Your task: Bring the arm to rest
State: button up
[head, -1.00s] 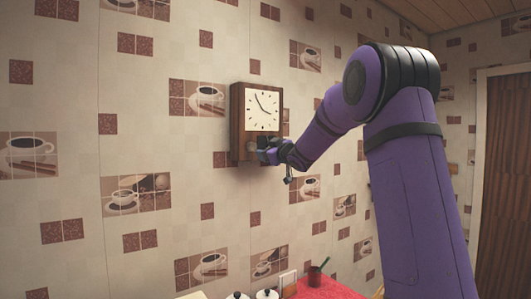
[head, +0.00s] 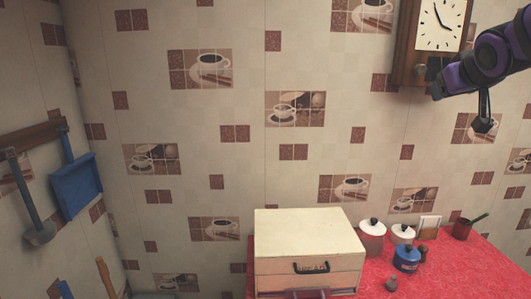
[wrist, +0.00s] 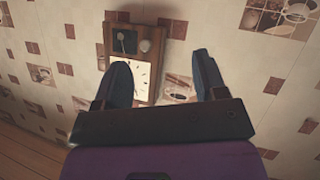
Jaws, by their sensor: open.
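My gripper (head: 440,86) shows at the right of the head view, at the end of my purple arm (head: 495,58), just below and right of the wall clock (head: 438,24). In the wrist view its two dark fingers (wrist: 163,72) stand wide apart with nothing between them. The wooden clock appears upside down there (wrist: 151,55), beyond the fingers and nearer the left one. I cannot tell the exact gap between the gripper and the clock.
A blue dustpan (head: 76,187) and a ladle (head: 38,230) hang on the left wall.

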jog(key=s+a+f+g+y, duration=0.1)
jog(key=s+a+f+g, duration=0.1)
jog(key=s, duration=0.7)
jog(key=s+a+f+g+y, duration=0.1)
jog(key=s+a+f+g, duration=0.1)
jog(key=s+a+f, duration=0.3)
jog(key=s+a+f+g+y, duration=0.1)
jog(key=s+a+f+g, duration=0.2)
jog(key=s, duration=1)
notch_tip(320, 180, down, 3)
jog(key=shift+a+f+y, duration=0.2)
jog(key=shift+a+y, duration=0.1)
jog(key=shift+a, duration=0.1)
